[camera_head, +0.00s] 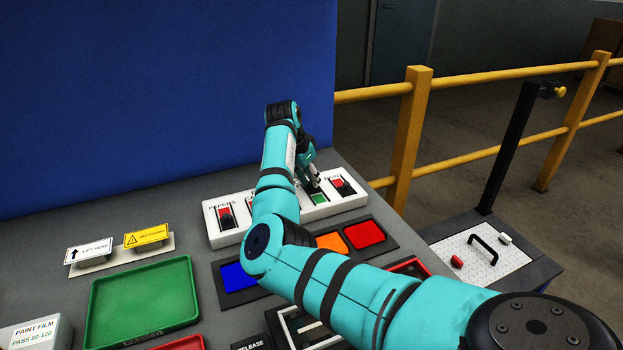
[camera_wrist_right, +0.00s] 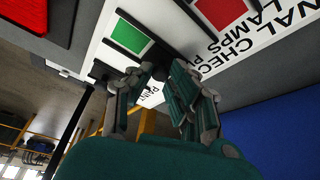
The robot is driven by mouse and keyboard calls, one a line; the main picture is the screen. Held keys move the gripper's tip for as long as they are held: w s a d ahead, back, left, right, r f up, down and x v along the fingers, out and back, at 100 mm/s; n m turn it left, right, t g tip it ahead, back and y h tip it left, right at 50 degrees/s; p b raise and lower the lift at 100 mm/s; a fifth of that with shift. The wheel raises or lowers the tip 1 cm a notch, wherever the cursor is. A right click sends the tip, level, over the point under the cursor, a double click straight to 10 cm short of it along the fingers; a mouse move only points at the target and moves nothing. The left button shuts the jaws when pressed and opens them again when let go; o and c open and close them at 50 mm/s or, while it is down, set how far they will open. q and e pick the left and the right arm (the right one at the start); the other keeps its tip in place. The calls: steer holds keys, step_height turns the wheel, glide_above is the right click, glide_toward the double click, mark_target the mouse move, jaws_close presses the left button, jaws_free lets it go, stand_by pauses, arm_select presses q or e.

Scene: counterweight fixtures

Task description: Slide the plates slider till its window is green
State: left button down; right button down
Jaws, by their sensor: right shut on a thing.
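The white slider panel (camera_head: 290,222) stands at the back of the bench with several sliders in a row. My right gripper (camera_head: 312,186) reaches down to one of them, second from the right end, and is shut on its dark knob. That slider's window (camera_head: 319,199) is green. The green window also shows in the right wrist view (camera_wrist_right: 129,36), just beyond the fingertips (camera_wrist_right: 156,80). I cannot read this slider's name; the fingers and arm hide part of the panel. My left gripper is not in view.
Neighbouring windows are red, such as the right-end one (camera_head: 337,183) and the left-end one (camera_head: 225,212). Blue, orange and red pads (camera_head: 365,235) lie in front of the panel. A green tray (camera_head: 140,297) lies at left. A blue wall (camera_head: 150,90) stands behind.

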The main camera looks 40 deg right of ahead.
steer(key=c, duration=1.4)
jaws_free()
steer(key=shift+w+r, duration=0.15)
steer(key=shift+c, duration=0.2)
steer(key=shift+o, duration=1.1)
steer(key=shift+r, duration=0.1)
steer(key=v, duration=1.1)
steer(key=shift+a+r, duration=0.2)
steer(key=shift+r, duration=0.05)
steer(key=shift+f, duration=0.15)
